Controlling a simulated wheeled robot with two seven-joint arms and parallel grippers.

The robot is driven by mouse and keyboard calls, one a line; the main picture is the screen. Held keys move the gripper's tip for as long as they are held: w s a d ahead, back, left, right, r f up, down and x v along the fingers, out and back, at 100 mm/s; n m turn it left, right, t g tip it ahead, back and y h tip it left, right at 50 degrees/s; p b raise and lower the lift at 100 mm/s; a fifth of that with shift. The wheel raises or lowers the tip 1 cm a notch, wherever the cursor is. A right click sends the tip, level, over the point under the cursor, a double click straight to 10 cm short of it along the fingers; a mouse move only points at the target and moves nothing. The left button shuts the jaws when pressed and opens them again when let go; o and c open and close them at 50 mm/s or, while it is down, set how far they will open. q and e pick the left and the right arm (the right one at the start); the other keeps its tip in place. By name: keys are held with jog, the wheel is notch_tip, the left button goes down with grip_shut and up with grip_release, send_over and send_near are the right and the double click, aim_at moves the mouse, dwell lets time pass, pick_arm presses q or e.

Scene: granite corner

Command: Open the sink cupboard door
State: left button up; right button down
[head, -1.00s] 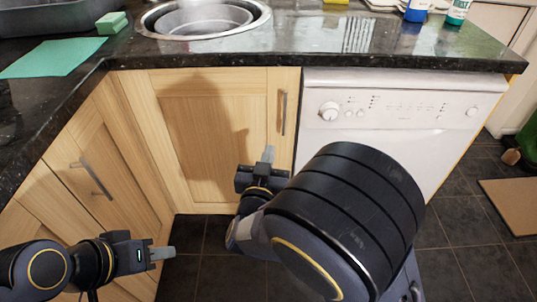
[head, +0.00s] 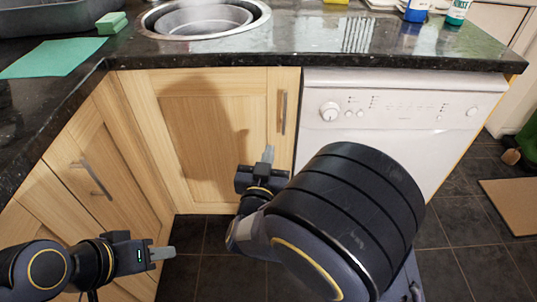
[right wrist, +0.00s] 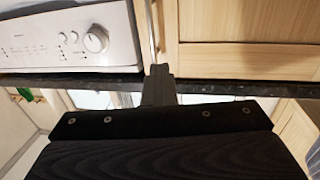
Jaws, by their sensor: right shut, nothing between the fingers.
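The sink cupboard door (head: 205,135) is light wood and sits closed under the sink. Its upright metal bar handle (head: 284,112) is near the door's right edge. My right gripper (head: 268,154) is shut and empty, just below and left of the handle in the head view. In the right wrist view, my shut fingers (right wrist: 158,85) point toward the handle (right wrist: 161,28), with the door (right wrist: 240,55) on the right. Whether they touch the handle, I cannot tell. My left gripper (head: 163,252) is low at the left, away from this door, its finger gap hidden.
A white dishwasher (head: 400,115) stands right of the door. Another cupboard with a slanted handle (head: 92,180) is at the left. The dark granite worktop (head: 320,50) overhangs the fronts and carries the round sink (head: 262,14).

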jog(key=c, duration=2.2)
grip_release()
jog(key=c, duration=1.6)
grip_release()
jog(key=shift+c, duration=0.2)
jog(key=s+a+p, duration=0.1)
jog(key=s, duration=0.6)
jog(key=shift+s+a, duration=0.2)
jog(key=shift+s, duration=0.15)
